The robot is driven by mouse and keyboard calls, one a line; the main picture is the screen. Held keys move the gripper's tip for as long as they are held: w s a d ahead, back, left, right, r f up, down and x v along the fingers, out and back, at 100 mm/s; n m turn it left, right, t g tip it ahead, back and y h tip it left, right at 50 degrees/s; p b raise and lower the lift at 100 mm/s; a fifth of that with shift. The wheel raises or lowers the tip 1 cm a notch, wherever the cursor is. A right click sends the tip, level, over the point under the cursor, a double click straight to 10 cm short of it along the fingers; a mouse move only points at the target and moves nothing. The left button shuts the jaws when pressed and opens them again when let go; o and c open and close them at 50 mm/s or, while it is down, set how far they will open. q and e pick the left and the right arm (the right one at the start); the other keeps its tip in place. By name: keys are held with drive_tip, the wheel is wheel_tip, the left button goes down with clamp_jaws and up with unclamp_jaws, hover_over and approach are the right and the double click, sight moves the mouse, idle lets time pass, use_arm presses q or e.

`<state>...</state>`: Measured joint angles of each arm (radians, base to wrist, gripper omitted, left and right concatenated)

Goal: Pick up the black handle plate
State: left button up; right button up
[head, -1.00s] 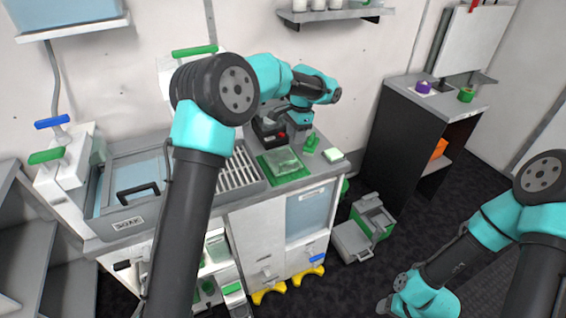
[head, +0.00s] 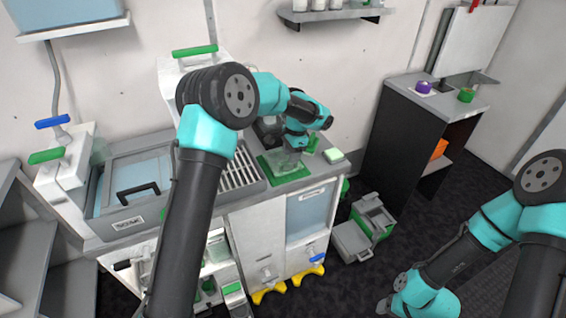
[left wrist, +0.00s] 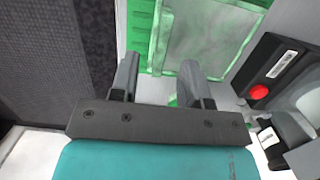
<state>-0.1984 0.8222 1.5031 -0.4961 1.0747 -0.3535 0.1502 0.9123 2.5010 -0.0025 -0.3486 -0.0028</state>
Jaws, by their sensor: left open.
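A black handle (head: 138,192) stands on the front of the grey basin marked SOAK, at the left of the counter. I cannot tell whether it belongs to a separate plate. My left gripper (head: 295,150) is well to the right of it, just above a green tray (head: 263,166) with a clear, pale panel. In the left wrist view my left gripper (left wrist: 158,62) is open with nothing between its fingers, and the green tray (left wrist: 141,30) lies beyond the fingertips.
A slatted grey rack (head: 238,170) lies between basin and tray. A black box with a red button (left wrist: 275,72) stands beside the tray. A small white-and-green block (head: 333,156) sits at the counter's right end. A dark cabinet (head: 400,140) stands further right.

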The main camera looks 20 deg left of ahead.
sight(278, 163)
use_arm(q)
drive_tip(key=f, duration=0.4)
drive_tip(key=shift+s+a+f, duration=0.1)
drive_tip(key=shift+s+a, duration=0.15)
drive_tip(key=shift+a, duration=0.15)
clamp_jaws()
idle(0.4)
